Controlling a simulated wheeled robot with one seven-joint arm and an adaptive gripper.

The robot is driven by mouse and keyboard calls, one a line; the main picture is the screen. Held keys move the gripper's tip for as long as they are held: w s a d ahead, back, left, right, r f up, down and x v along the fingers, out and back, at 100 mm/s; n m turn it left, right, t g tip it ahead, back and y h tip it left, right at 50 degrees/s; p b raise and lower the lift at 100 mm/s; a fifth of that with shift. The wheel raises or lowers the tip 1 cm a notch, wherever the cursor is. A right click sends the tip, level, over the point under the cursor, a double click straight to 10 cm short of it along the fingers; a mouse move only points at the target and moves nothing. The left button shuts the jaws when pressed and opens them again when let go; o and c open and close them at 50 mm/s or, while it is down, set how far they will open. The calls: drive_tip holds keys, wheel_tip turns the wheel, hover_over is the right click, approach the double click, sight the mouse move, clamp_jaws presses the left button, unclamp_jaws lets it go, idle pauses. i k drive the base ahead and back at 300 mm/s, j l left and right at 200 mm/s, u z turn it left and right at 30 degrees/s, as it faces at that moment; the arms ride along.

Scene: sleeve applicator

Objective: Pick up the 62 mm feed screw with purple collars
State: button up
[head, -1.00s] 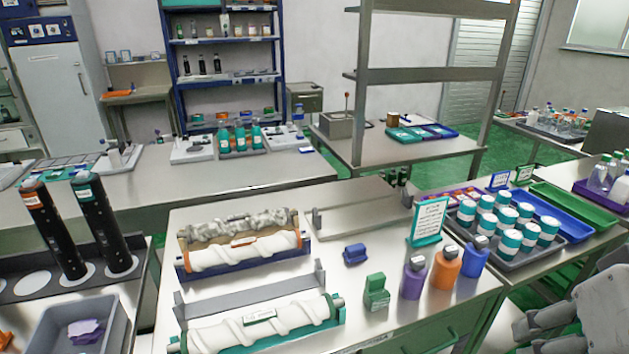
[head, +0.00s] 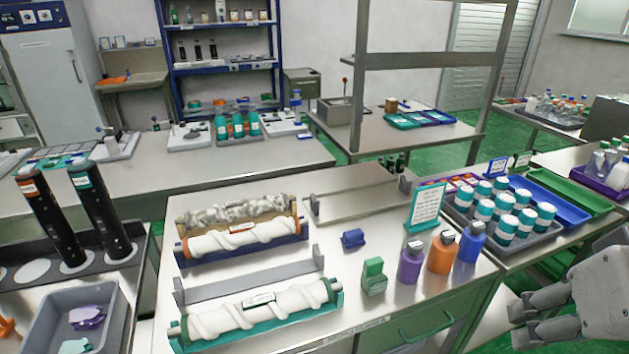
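No screw with purple collars shows in this view. One white feed screw (head: 236,240) with orange collars lies in a blue cradle. A labelled tag sits on each. A grey two-post stand (head: 365,203) behind them is empty. My gripper (head: 519,325) is at the lower right, off the table's right side. Its two fingers point left and stand apart, with nothing between them. It is far from both screws.
Purple, orange and blue bottles (head: 441,251), a green block (head: 374,277) and a teal sign (head: 425,205) stand on the table's right. A grey bin (head: 112,331) with purple and pale pieces and two black cylinders (head: 100,212) are at the left. Teal-lidded jars (head: 505,211) fill a right-hand tray.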

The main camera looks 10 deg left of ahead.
sight(233, 210)
drive_tip(key=i+j+u, duration=0.1)
drive_tip(key=j+u, duration=0.25)
drive_tip(key=i+j+u, duration=0.3)
drive_tip(key=j, duration=0.2)
drive_tip(key=i+j+u, duration=0.1)
drive_tip(key=j+u, duration=0.25)
